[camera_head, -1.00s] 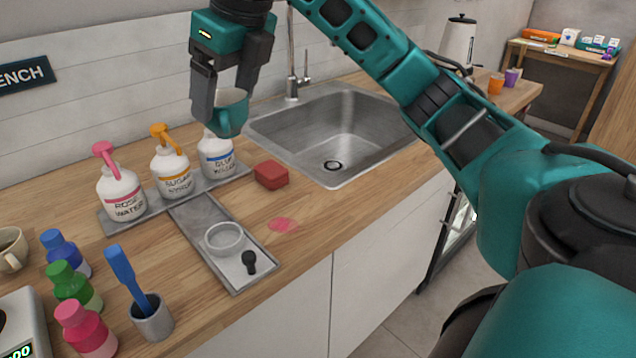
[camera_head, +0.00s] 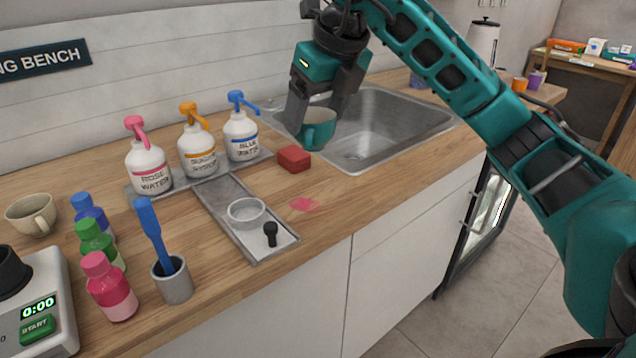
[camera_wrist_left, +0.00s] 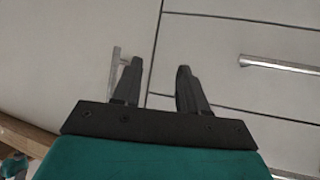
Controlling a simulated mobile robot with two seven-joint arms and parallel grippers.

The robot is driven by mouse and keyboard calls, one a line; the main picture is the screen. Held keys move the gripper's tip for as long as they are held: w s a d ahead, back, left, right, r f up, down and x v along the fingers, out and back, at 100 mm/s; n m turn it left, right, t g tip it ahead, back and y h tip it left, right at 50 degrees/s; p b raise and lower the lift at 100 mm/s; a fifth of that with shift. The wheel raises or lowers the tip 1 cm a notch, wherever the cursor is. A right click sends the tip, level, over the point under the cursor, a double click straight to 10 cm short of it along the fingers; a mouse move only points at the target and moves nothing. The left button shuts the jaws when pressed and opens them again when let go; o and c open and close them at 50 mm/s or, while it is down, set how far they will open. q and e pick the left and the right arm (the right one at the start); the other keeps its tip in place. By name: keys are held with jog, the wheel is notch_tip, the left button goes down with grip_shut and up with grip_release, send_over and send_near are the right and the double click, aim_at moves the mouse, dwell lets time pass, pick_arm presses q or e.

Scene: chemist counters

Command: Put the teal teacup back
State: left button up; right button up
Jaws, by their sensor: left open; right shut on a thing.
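The teal teacup (camera_head: 319,131) is held upright in my right gripper (camera_head: 318,112), which is shut on it. In the head view the cup is in the air in front of the sink's left edge, just behind and right of the red block. Part of its rim is hidden by the fingers. My left gripper (camera_wrist_left: 155,88) shows only in the left wrist view. It is open and empty, with pale cabinet fronts and drawer handles beyond it.
The sink (camera_head: 385,125) lies right of the cup. A red block (camera_head: 294,159), pump bottles (camera_head: 199,152) on a tray and a metal tray with a ring (camera_head: 247,212) stand left. A beige cup (camera_head: 32,215), several small bottles and a scale (camera_head: 38,300) are at the far left.

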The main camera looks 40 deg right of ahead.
aim_at(320, 147)
notch_tip(320, 147, down, 6)
jog(key=shift+r+b, duration=0.1)
jog(key=shift+b, duration=0.35)
jog(key=shift+f, duration=0.8)
jog(key=shift+f+b, duration=0.45)
jog(key=shift+f, duration=1.35)
pick_arm(q)
jog(key=shift+w+d+f, duration=0.3)
jog(key=shift+w+d, duration=0.05)
pick_arm(e)
jog(key=shift+f, duration=0.2)
pick_arm(q)
jog(key=shift+s+d+f, duration=0.1)
jog(key=shift+s+f, duration=0.05)
jog(key=shift+f, duration=0.05)
pick_arm(e)
jog(key=o, duration=1.2)
jog(key=shift+r, duration=0.1)
